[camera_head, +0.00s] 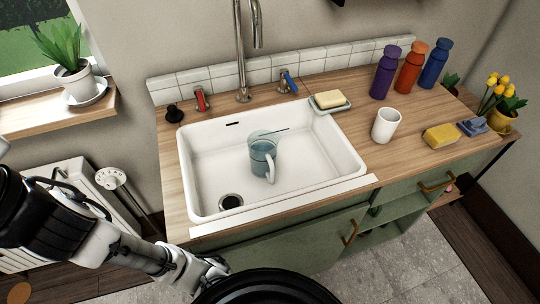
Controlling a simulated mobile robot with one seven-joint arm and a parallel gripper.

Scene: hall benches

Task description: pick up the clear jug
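The clear jug (262,157) stands in the white sink (205,170), near the middle of the basin. It looks bluish, with a pale handle on its front right side, and a thin dark stick-like shape shows at its rim. My gripper (216,271) is at the bottom of the view, in front of the counter and below the sink's front edge, well apart from the jug. Its fingers are small and partly hidden by a dark round shape, so I cannot tell whether they are open or shut.
A tall faucet (241,60) rises behind the sink. A white cup (386,125), a soap dish (330,105), a yellow sponge (440,135) and purple (386,72), orange (411,68) and blue (434,64) bottles stand to the right. The sink's front rim lies between gripper and jug.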

